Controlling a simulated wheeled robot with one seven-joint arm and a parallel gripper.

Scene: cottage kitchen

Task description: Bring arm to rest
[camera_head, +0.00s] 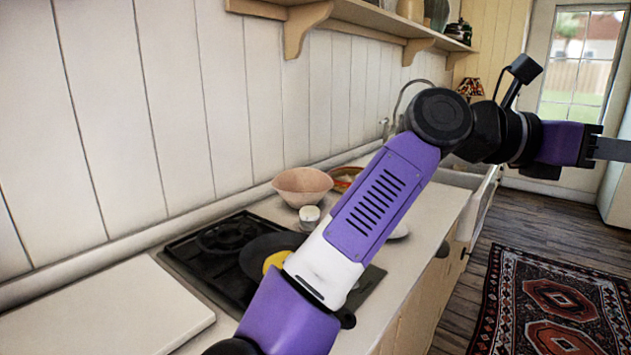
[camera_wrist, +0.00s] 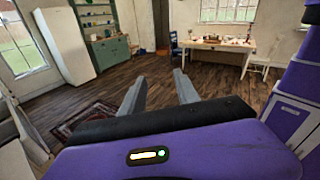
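My arm, purple, white and black, reaches up from the bottom of the head view across the counter and bends to the right. My gripper (camera_head: 612,148) is at the right edge of the head view, above the floor and away from the counter. In the wrist view my gripper (camera_wrist: 160,78) shows two grey fingers standing apart with nothing between them. It points out into the room. The fingertips are partly cut off in the head view.
Under my arm, the counter holds a black stove (camera_head: 205,250), a dark pan (camera_head: 262,252) and a pinkish bowl (camera_head: 302,186). A wall shelf (camera_head: 365,17) is above. A patterned rug (camera_head: 550,300) lies right. The wrist view shows open floor (camera_wrist: 215,80) and a table (camera_wrist: 232,50).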

